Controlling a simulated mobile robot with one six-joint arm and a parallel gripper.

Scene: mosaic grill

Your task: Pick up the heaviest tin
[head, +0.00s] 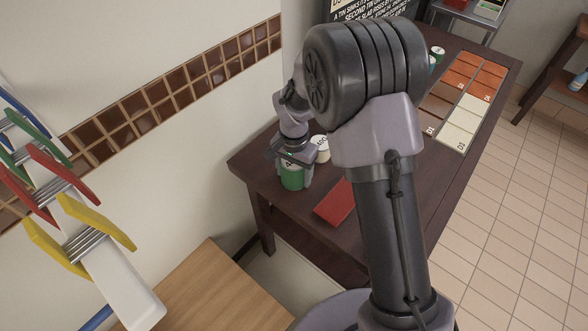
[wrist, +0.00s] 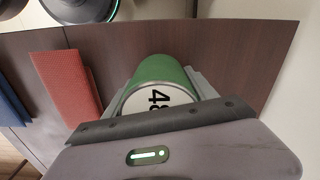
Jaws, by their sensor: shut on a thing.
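A green tin (head: 292,177) with a white top stands near the left end of the dark wooden table (head: 268,193). My gripper (head: 293,165) is over it and shut on it. In the wrist view the green tin (wrist: 158,72) sits between the fingers, and its white top shows black digits that look like "48", partly cut off by my gripper (wrist: 160,105). A cream tin (head: 320,143) with a number on top stands just right of my gripper. My arm hides much of the table's middle.
A red block or pad (head: 336,203) lies near the front edge; it also shows in the wrist view (wrist: 68,88). Coloured slabs (head: 459,125) lie on the right part of the table. Coloured clamps (head: 65,190) hang at the left wall. A light wooden surface (head: 210,290) is in front.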

